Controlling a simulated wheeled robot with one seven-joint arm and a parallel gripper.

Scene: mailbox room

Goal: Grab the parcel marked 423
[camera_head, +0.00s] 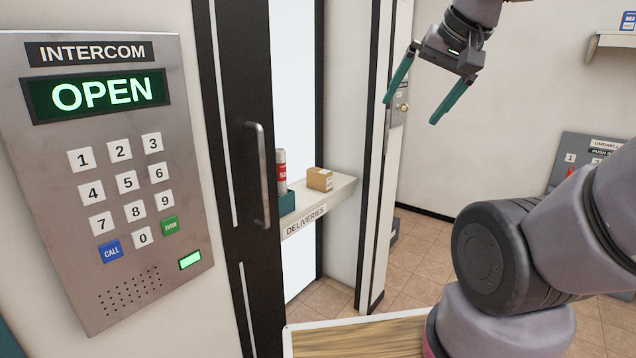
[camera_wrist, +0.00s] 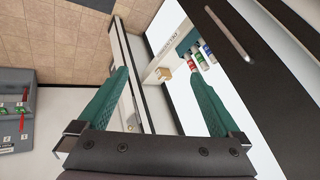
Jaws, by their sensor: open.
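A small brown box (camera_head: 320,179) sits on the white deliveries shelf (camera_head: 333,197), seen through the doorway in the head view. It also shows tiny in the wrist view (camera_wrist: 164,74). A red and white cylinder (camera_head: 281,168) stands left of it, by a teal holder (camera_head: 286,203). The number 423 cannot be read on any of these. My gripper (camera_head: 411,112) is open and empty, up and to the right of the shelf, well apart from it. In the wrist view its teal fingers (camera_wrist: 162,84) are spread, with several coloured cylinders (camera_wrist: 197,60) beyond.
The intercom panel (camera_head: 107,180) at left reads OPEN. A dark sliding door (camera_head: 240,120) with a vertical handle (camera_head: 258,172) stands beside the opening. A door post (camera_head: 375,150) stands right of the shelf.

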